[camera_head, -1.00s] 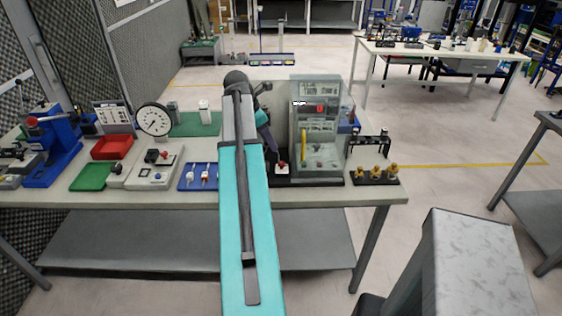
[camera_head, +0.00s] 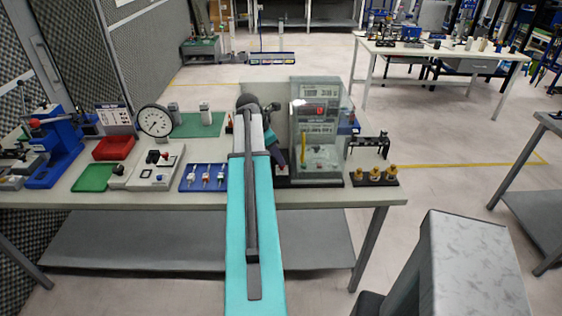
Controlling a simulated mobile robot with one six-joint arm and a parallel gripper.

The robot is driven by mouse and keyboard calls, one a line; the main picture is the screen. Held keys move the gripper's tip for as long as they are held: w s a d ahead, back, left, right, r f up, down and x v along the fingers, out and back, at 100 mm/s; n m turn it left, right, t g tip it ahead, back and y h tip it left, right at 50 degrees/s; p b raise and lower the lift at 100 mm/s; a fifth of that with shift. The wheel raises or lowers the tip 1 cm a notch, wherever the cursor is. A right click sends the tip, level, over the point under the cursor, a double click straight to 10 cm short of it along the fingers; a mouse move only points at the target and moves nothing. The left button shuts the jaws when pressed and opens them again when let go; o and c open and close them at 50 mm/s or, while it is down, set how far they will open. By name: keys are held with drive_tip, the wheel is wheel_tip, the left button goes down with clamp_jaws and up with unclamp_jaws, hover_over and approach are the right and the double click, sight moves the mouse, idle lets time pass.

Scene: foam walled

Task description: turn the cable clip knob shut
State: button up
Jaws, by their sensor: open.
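I cannot tell for sure which part is the cable clip knob. A blue board (camera_head: 203,187) on the bench carries three small white fittings with coloured parts. To its right, my teal arm reaches over the bench. My gripper (camera_head: 282,168) is the dark end of the arm, small and partly hidden, close to the left side of a clear-guarded grey machine (camera_head: 318,178). It is open, and I see nothing held in it. A black block with several brass knobs (camera_head: 375,174) sits at the bench's right end.
Left on the bench (camera_head: 130,200) are a white switch box (camera_head: 153,178), green tray (camera_head: 93,177), red tray (camera_head: 113,148), dial gauge (camera_head: 154,121) and blue press (camera_head: 60,150). A grey pedestal (camera_head: 470,260) stands at front right. Floor right of the bench is open.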

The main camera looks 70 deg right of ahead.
drive_tip(key=shift+p+x, duration=0.45)
drive_tip(key=shift+x, duration=1.85)
drive_tip(key=shift+c, duration=0.4)
clamp_jaws()
